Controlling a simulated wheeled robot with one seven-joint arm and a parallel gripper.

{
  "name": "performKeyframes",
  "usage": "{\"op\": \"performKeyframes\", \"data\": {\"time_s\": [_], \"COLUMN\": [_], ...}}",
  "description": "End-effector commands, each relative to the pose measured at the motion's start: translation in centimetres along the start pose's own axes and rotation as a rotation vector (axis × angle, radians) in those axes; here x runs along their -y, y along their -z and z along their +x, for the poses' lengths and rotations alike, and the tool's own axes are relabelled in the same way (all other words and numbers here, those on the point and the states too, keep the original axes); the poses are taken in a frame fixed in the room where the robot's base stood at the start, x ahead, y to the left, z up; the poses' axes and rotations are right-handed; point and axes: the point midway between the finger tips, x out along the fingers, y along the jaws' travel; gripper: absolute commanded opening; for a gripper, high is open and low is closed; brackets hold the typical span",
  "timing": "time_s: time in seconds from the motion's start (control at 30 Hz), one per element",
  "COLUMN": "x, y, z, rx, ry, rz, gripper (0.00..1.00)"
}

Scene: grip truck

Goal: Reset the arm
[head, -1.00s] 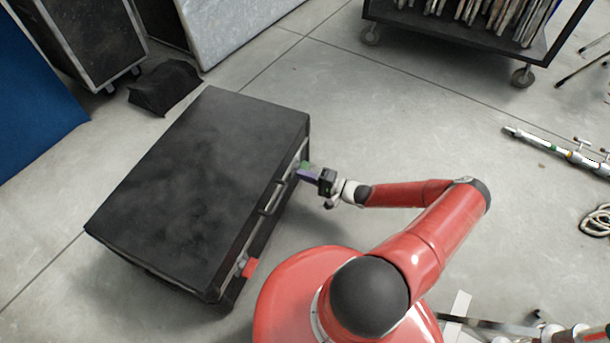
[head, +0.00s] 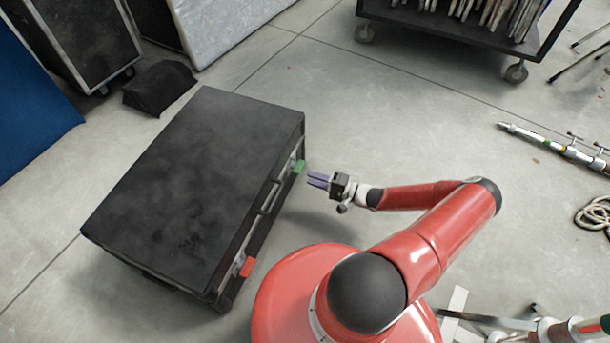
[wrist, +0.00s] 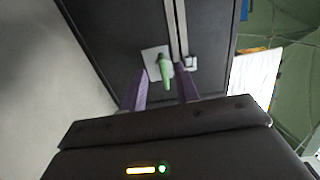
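My red arm reaches left over the floor to my gripper (head: 318,180), which has two purple fingers. The fingers are apart and empty, a short way to the right of the large black case (head: 195,185). In the wrist view, my gripper (wrist: 163,92) faces the case front (wrist: 115,40), with a gap between the two fingers. A green latch (wrist: 164,68) on a pale plate shows beyond and between the fingertips. The same green latch shows in the head view (head: 299,166), just left of the fingertips and apart from them.
A red latch (head: 247,267) sits at the case's near end. A wheeled cart (head: 450,35) stands at the top right. The floor (head: 410,130) right of the case is clear.

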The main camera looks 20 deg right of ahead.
Motion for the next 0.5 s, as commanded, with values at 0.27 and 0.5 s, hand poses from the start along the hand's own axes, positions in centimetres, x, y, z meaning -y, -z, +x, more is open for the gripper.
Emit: {"op": "performKeyframes", "data": {"time_s": [0.27,0.5], "x": [0.0,0.0], "y": [0.0,0.0], "z": [-2.5,-2.6], "rx": [0.0,0.0], "ry": [0.0,0.0], "rz": [0.0,0.0], "gripper": [0.31,0.31]}}
